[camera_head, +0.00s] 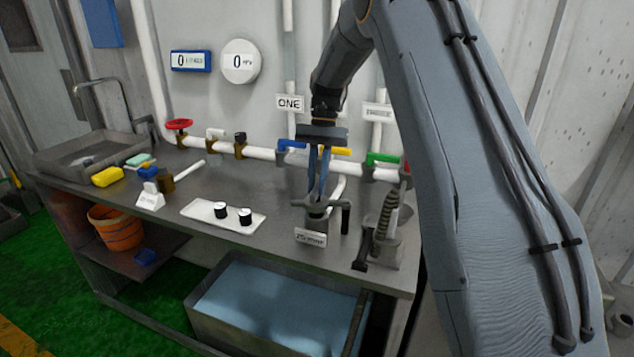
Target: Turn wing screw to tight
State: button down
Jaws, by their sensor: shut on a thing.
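My gripper (317,192) points straight down over the right half of the bench. Its two long fingers are shut on the wing screw (316,199) on top of a grey metal fixture (316,222). The fingers hide most of the screw, so I cannot tell its angle or how tight it is. A small white label (310,237) is on the front of the fixture; its text is too small to read. A dark handle (346,216) stands at the fixture's right side.
A white pipe (262,153) with coloured valve handles runs behind the gripper. A spring device (388,222) stands close on the right. A sink (60,157) and yellow sponge (107,177) are farther left.

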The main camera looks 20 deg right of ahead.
jog(key=c, duration=1.8)
grip_release()
jog(key=shift+o, duration=0.2)
jog(key=shift+r, duration=0.1)
jog(key=b+v, duration=0.2)
jog(key=v, duration=0.4)
jog(key=shift+w+d+r+b, duration=0.15)
jog(key=shift+w+r+b, duration=0.1)
jog(key=shift+b, duration=0.05)
jog(key=shift+w+r, duration=0.1)
jog(key=shift+r, duration=0.35)
